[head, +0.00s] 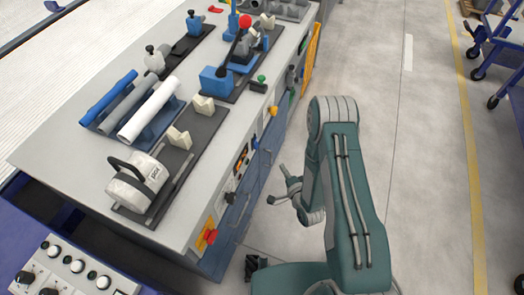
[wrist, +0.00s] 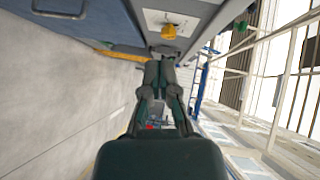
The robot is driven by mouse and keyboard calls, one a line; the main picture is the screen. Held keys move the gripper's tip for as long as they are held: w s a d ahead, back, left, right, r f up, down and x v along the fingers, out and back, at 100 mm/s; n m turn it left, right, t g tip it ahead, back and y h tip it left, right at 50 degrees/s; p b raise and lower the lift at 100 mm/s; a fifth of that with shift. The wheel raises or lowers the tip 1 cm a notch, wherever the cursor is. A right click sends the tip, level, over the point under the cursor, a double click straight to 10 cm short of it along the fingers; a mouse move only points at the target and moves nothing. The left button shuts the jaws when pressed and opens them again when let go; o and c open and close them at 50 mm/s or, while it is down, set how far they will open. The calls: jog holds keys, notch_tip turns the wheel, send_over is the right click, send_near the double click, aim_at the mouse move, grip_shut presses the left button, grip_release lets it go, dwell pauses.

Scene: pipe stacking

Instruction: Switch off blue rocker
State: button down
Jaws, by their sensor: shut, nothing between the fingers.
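I cannot pick out the blue rocker with certainty. Small switches and panels line the bench's front face in the head view, among them a panel with dark and orange parts (head: 241,158). A yellow knob on a pale panel (wrist: 168,31) shows beyond the fingertips.
The grey bench (head: 75,135) carries blue and white pipes (head: 150,110), a white cylinder (head: 138,182) and a red-balled lever (head: 245,22). A red switch (head: 209,236) sits on its front. A knob console (head: 75,267) is at lower left.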

aim_at(256, 143)
jog(key=shift+s+f, duration=0.35)
jog(key=shift+s, duration=0.05)
jog(key=shift+w+a, duration=0.1)
jog(key=s+a+x, duration=0.1)
jog(key=a+x, duration=0.1)
jog(key=x, duration=1)
jog(key=shift+w+a, duration=0.2)
jog(key=shift+a, duration=0.3)
jog(key=shift+f, duration=0.1)
jog(key=shift+w+a+f+m+t+y, duration=0.2)
jog(key=shift+a+m+t+y, duration=0.1)
jog(key=shift+a+m+t, duration=0.15)
jog(key=shift+d, duration=0.1)
